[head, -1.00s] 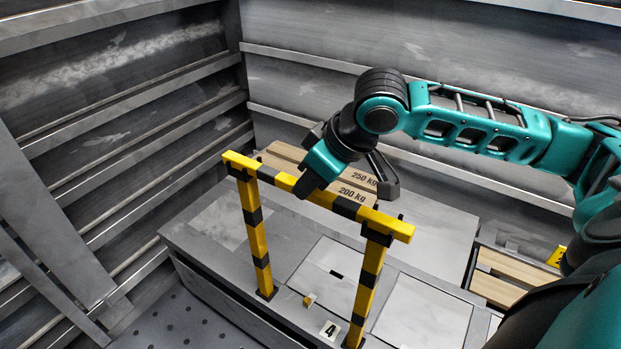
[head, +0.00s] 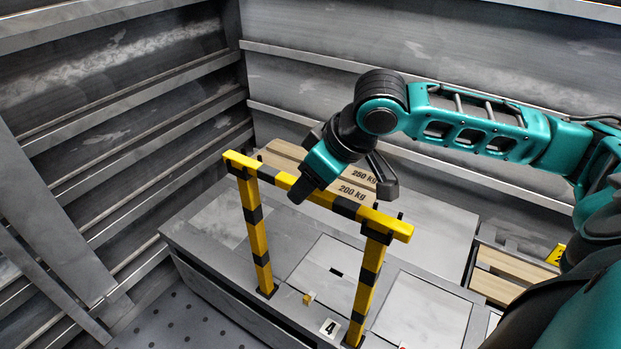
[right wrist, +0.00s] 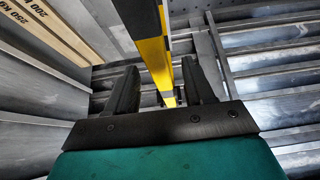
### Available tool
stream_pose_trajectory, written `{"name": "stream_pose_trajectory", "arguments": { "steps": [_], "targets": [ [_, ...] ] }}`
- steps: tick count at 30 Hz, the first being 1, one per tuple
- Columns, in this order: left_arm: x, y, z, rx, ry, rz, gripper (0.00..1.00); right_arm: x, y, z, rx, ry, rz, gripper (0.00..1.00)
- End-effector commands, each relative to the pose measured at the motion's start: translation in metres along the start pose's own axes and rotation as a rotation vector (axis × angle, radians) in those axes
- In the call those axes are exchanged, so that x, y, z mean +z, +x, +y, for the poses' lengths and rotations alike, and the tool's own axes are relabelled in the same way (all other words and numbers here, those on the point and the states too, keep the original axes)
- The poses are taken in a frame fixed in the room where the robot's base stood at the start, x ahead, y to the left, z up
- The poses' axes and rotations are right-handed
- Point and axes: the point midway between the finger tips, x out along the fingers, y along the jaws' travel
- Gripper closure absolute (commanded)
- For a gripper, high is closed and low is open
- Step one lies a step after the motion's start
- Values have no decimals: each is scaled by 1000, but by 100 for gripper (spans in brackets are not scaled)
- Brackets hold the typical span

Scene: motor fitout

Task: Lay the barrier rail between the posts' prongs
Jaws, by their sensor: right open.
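The yellow and black barrier rail (head: 318,198) lies across the tops of two striped posts, the left post (head: 257,238) and the right post (head: 366,288). Small dark prongs show beside the rail at the right post; at the left end they are hard to make out. My right gripper (head: 342,188) is open over the middle of the rail, one finger on its near side and one beyond it. In the right wrist view the rail (right wrist: 153,60) runs between the two spread fingers with gaps on both sides. My left gripper is not in view.
Wooden weights marked 250 kg and 200 kg (head: 352,192) lie behind the rail on the grey platform (head: 425,240). Wooden slats (head: 505,275) lie at right. Ribbed metal walls enclose the area.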

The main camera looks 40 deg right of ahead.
Motion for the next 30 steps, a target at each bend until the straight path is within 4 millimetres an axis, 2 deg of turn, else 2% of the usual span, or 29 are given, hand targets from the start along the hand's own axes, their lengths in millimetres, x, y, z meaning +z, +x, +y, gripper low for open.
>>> {"name": "stream_pose_trajectory", "arguments": {
  "steps": [8, 11, 21, 24, 30],
  "targets": [
    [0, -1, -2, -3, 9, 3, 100, 0, -3, 0, 1, 0, -1, 47],
    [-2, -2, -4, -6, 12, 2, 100, -1, -20, 1, 4, -1, -1, 47],
    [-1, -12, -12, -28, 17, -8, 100, 0, -92, 2, 7, -1, -2, 47],
    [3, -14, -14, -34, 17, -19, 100, 0, -107, 1, 6, -2, -2, 47],
    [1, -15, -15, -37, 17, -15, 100, 0, -124, 1, 3, 0, -1, 47]
  ]
}}
